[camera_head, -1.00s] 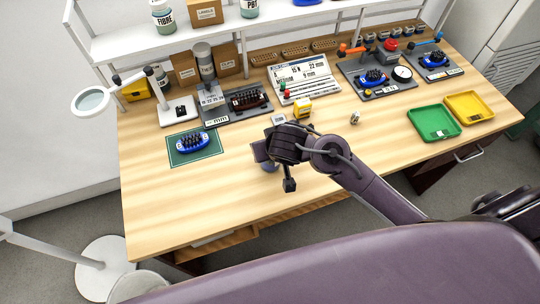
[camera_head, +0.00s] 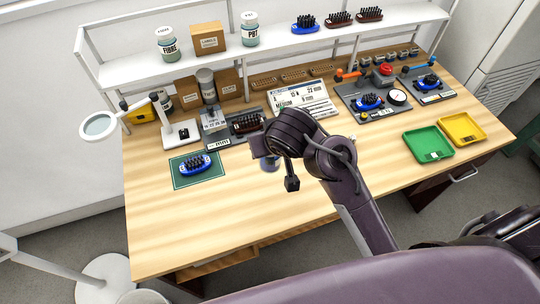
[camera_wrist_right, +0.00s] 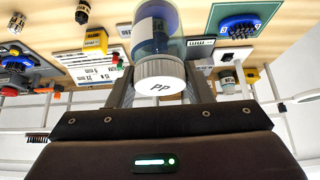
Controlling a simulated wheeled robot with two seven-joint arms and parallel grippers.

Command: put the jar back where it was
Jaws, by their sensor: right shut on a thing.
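My right gripper (camera_head: 268,152) is above the middle of the workbench, with its arm coming in from the right. It is shut on a jar (camera_head: 270,164), which hangs mostly hidden below it in the head view. In the right wrist view the jar (camera_wrist_right: 158,28) is clear with blue contents, and its white lid, marked PP, lies between the fingers. On the shelf (camera_head: 130,69) stand a FIBRE jar (camera_head: 168,45) and a PBT jar (camera_head: 249,30), with a cardboard box (camera_head: 207,39) between them. My left gripper is out of view.
A blue brush on a green mat (camera_head: 178,183) lies left of my gripper. A magnifier lamp (camera_head: 100,127), fixtures and a sign board (camera_head: 300,98) line the back. Green (camera_head: 427,145) and yellow trays (camera_head: 462,129) are at right. The front of the bench is clear.

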